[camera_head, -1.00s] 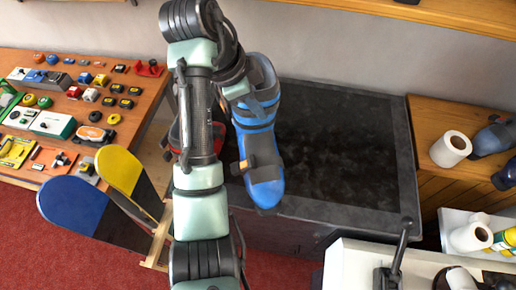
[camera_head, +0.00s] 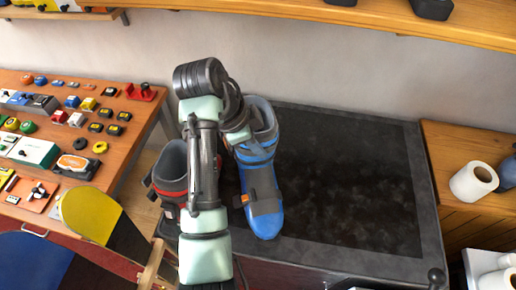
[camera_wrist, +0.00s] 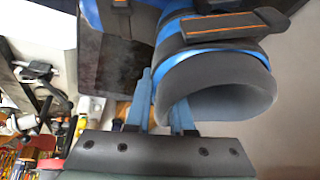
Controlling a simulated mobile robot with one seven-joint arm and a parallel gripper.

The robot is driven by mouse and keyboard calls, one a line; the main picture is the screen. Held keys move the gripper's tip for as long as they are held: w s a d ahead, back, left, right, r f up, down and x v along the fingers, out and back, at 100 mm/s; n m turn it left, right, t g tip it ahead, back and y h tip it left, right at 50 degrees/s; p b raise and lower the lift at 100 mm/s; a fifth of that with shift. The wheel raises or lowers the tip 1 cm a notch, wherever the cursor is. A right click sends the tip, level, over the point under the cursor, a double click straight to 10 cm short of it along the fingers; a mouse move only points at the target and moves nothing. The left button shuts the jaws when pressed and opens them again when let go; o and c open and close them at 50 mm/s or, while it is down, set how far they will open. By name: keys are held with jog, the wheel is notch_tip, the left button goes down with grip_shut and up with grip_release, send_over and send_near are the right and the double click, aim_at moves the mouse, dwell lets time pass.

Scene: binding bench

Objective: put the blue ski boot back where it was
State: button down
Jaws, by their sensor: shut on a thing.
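The blue ski boot (camera_head: 262,170) has grey straps and an orange buckle. It is roughly upright over the left part of the dark bench top (camera_head: 340,180), toe toward the camera. I cannot tell whether its sole touches the top. My gripper (camera_head: 236,132) is shut on the boot's upper cuff, its fingers partly hidden by my arm. In the wrist view the fingers (camera_wrist: 160,105) pinch the wall of the open grey cuff (camera_wrist: 215,90), one on each side.
A grey boot with a red strap (camera_head: 170,172) stands left of the blue boot, partly behind my arm. Snowboards (camera_head: 92,215) lean at lower left beside a wooden table (camera_head: 60,90) of small items. The bench top right of the blue boot is clear. White rolls (camera_head: 474,181) stand at right.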

aim_at(263, 166)
jog(key=shift+w+f+p, duration=0.1)
jog(key=shift+f+p, duration=0.65)
jog(key=shift+f, duration=2.15)
jog(key=c, duration=1.2)
grip_release()
jog(key=shift+f, duration=0.25)
jog(key=o, duration=0.4)
